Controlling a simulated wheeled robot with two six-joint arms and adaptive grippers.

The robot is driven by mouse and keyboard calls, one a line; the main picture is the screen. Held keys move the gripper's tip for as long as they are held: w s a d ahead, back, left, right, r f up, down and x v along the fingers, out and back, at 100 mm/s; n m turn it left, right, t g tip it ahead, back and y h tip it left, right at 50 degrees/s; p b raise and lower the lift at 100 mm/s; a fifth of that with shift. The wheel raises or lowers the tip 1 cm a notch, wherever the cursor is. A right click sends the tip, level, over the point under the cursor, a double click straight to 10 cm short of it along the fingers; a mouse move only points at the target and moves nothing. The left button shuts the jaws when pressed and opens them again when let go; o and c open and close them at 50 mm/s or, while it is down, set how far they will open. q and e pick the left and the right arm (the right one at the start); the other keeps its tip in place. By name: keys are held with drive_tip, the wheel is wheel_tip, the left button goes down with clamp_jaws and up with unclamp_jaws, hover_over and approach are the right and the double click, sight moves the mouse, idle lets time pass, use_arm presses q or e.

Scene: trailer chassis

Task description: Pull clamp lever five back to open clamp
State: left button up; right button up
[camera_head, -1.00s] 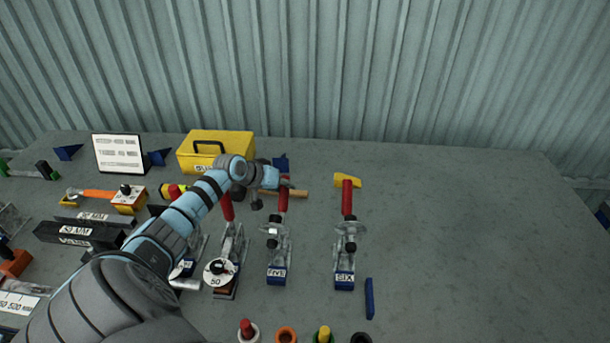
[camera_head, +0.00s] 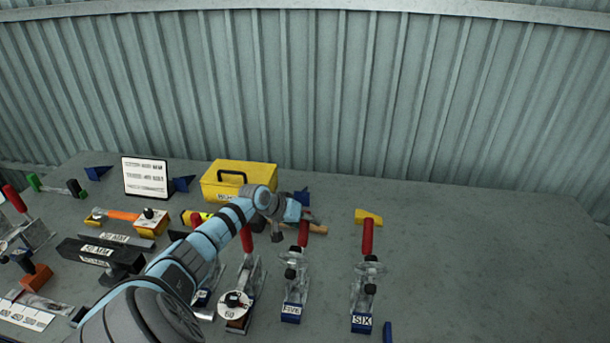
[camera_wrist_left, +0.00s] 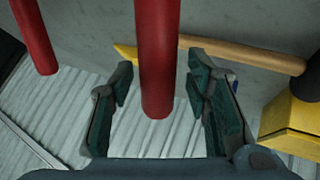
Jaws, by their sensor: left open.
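Clamp five (camera_head: 294,290), with a blue base marked FIVE, stands on the table, its red lever (camera_head: 303,233) upright. My left gripper (camera_head: 286,215) is just behind the top of this lever in the head view; its fingers are hard to make out there. In the left wrist view my left gripper (camera_wrist_left: 160,88) is open, with a red lever (camera_wrist_left: 157,50) between its two fingers. Gaps show on both sides of that lever. A second red lever (camera_wrist_left: 35,38) stands to the left. My right gripper is not in view.
Clamp six (camera_head: 364,292) stands to the right and a dial-topped clamp (camera_head: 236,304) to the left. A yellow toolbox (camera_head: 237,181) and a wooden-handled tool (camera_head: 313,229) lie behind. The table's right side is mostly clear.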

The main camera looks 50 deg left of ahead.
use_arm(q)
drive_tip(key=v, duration=0.7)
drive_tip(key=shift+s+r, duration=0.2)
drive_tip(key=shift+s, duration=0.05)
drive_tip(key=shift+w, duration=0.1)
drive_tip(key=shift+a, duration=0.1)
